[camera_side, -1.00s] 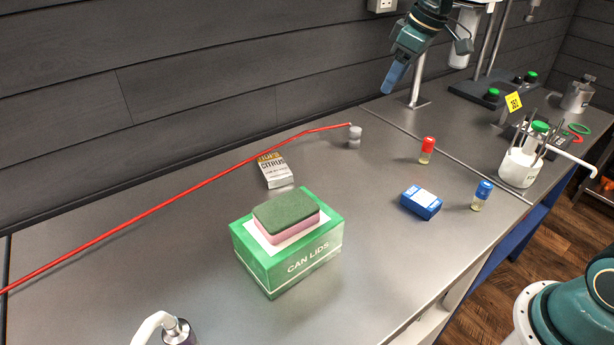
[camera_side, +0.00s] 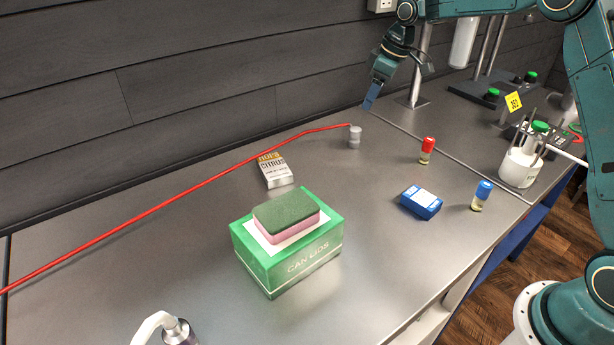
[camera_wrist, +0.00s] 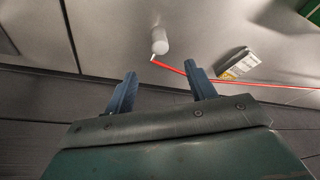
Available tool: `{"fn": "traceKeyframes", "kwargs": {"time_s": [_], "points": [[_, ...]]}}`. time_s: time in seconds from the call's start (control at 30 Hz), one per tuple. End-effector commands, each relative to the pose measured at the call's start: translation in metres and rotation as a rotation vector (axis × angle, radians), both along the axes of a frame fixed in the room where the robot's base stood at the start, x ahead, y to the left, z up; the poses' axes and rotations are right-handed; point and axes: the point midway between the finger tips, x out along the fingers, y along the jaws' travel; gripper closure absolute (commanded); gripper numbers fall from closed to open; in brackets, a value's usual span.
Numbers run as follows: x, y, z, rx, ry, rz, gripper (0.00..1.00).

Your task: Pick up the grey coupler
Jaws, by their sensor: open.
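The grey coupler (camera_side: 355,137) stands upright on the steel bench near the back wall, at the end of the red hose. In the wrist view the coupler (camera_wrist: 159,40) shows beyond my fingertips, between them and a little ahead. My gripper (camera_side: 370,98) is above the bench, just behind and above the coupler, tilted downward. Its two blue fingers are apart and empty in the wrist view (camera_wrist: 163,78). Nothing touches the coupler from my gripper.
The red hose (camera_side: 200,184) runs left from beside the coupler. A citrus hops box (camera_side: 275,170), a green can lids box (camera_side: 290,262) with a sponge (camera_side: 286,216), a red-capped vial (camera_side: 427,150) and a blue box (camera_side: 421,202) stand nearby.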

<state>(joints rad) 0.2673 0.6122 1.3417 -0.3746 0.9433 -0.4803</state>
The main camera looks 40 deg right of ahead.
Motion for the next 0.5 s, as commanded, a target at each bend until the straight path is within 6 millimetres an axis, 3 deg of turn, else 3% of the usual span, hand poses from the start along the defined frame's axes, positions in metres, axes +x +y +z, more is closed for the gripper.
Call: {"fn": "traceKeyframes", "kwargs": {"time_s": [0.5], "points": [[0.017, 0.011, -0.066, 0.001, 0.003, 0.0, 0.45]]}}
